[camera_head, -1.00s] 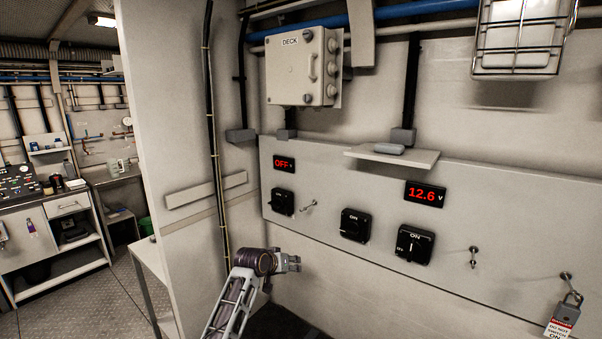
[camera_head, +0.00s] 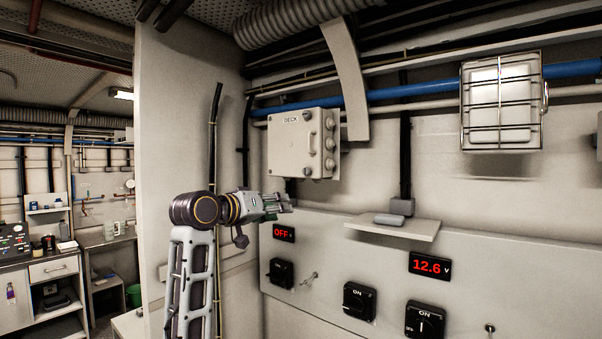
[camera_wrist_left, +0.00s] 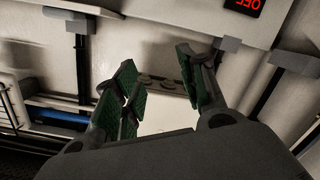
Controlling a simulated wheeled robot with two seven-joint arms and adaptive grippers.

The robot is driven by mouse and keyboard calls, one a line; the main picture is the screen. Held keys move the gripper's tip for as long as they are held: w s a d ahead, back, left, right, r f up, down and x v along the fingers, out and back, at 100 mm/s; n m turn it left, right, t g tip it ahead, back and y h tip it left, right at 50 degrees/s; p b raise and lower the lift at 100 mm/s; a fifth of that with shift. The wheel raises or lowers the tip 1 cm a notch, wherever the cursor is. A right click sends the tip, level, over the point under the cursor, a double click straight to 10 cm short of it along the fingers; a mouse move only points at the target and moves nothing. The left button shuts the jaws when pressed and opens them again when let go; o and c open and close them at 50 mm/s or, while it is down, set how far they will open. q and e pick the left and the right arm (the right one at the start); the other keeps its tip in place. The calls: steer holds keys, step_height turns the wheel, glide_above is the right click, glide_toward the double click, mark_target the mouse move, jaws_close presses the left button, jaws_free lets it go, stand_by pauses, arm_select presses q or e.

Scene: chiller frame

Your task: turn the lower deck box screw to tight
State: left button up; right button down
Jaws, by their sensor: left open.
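The pale grey box labelled DECK (camera_head: 285,140) is mounted on the wall in the head view. Small round fasteners sit along its front right edge; the lower deck box screw (camera_head: 308,171) is near the bottom right corner. My left gripper (camera_head: 286,203) is below the box, apart from it, with its fingers pointing right. In the left wrist view the left gripper (camera_wrist_left: 155,72) has its green-padded fingers spread, with nothing between the pads. A pale surface shows beyond them, probably the box; the screw cannot be made out there. My right gripper is not in view.
A sloping panel with the OFF display (camera_head: 284,233), black rotary switches (camera_head: 359,300) and a 12.6 V display (camera_head: 430,265) lies below. A small shelf (camera_head: 392,228) juts out to the right of the gripper. A blue pipe (camera_head: 420,90) runs behind the box.

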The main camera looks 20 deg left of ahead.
arm_select(q)
steer(key=t+h, duration=0.1)
glide_toward(305, 171)
steer(key=v, duration=0.6)
steer(key=shift+w+f+m, duration=0.15)
steer(key=shift+w+m, duration=0.05)
steer(key=shift+m, duration=0.2)
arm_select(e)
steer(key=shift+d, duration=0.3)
arm_select(q)
steer(key=shift+w+d, duration=0.1)
steer(key=shift+w, duration=0.05)
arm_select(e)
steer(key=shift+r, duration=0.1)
arm_select(q)
steer(key=p+x, duration=0.4)
steer(key=x, duration=0.8)
steer(key=shift+w+d, duration=0.1)
steer(key=shift+w, duration=0.05)
steer(key=shift+w+d, duration=0.2)
steer(key=shift+w, duration=0.4)
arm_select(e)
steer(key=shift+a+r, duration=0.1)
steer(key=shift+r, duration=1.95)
arm_select(q)
steer(key=shift+c, duration=0.3)
jaws_close()
